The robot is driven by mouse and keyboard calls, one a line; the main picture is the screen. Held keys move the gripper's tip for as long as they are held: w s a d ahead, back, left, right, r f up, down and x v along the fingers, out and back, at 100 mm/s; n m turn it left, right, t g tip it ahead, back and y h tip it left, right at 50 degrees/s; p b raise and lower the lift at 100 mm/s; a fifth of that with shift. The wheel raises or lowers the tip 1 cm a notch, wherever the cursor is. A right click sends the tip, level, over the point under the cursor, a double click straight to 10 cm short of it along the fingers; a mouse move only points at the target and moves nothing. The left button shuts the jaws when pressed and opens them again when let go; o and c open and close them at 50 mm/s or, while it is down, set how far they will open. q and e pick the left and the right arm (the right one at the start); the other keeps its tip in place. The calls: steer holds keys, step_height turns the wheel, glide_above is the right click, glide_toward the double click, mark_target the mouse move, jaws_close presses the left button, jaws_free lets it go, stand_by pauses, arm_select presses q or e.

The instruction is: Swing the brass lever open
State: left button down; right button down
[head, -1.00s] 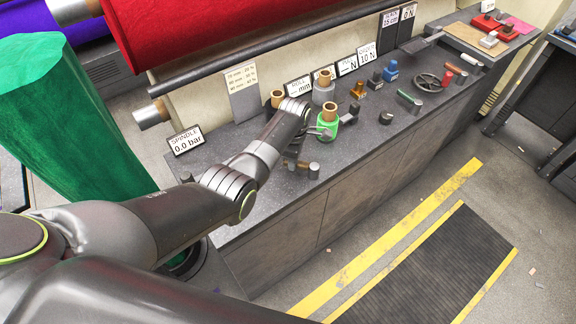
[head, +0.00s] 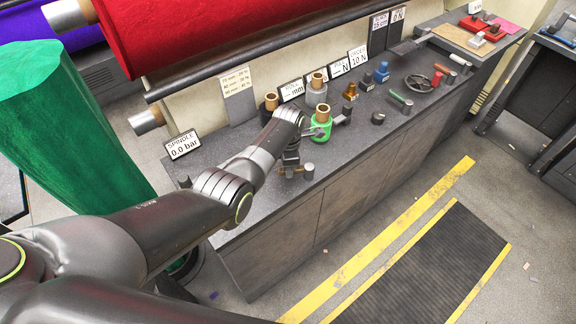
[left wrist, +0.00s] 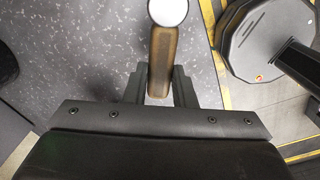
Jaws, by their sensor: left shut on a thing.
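The brass lever (head: 298,171) is a short bar at the front edge of the grey bench, with a grey cylindrical end piece (head: 309,170). In the left wrist view the lever (left wrist: 160,58) runs up between the fingers to a round, pale-topped piece (left wrist: 168,12). My left gripper (head: 289,170) points down at the bench, and its fingers are shut on the lever, one on each side. It also shows in the left wrist view (left wrist: 159,88). My forearm hides part of the bench behind it. My right gripper is not in view.
The bench (head: 230,158) carries a green-based brass-topped fitting (head: 320,124) just behind the gripper and several small parts farther right. A "SPINDLE 0.0 bar" sign (head: 183,144) stands at the left. A green felt roll (head: 70,130) stands at left. Floor in front is open.

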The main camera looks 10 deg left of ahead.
arm_select(q)
steer(key=c, duration=1.2)
jaws_free()
steer(key=shift+r, duration=0.35)
step_height(320, 180, up, 17)
steer(key=shift+f, duration=0.15)
steer(key=shift+f, duration=0.1)
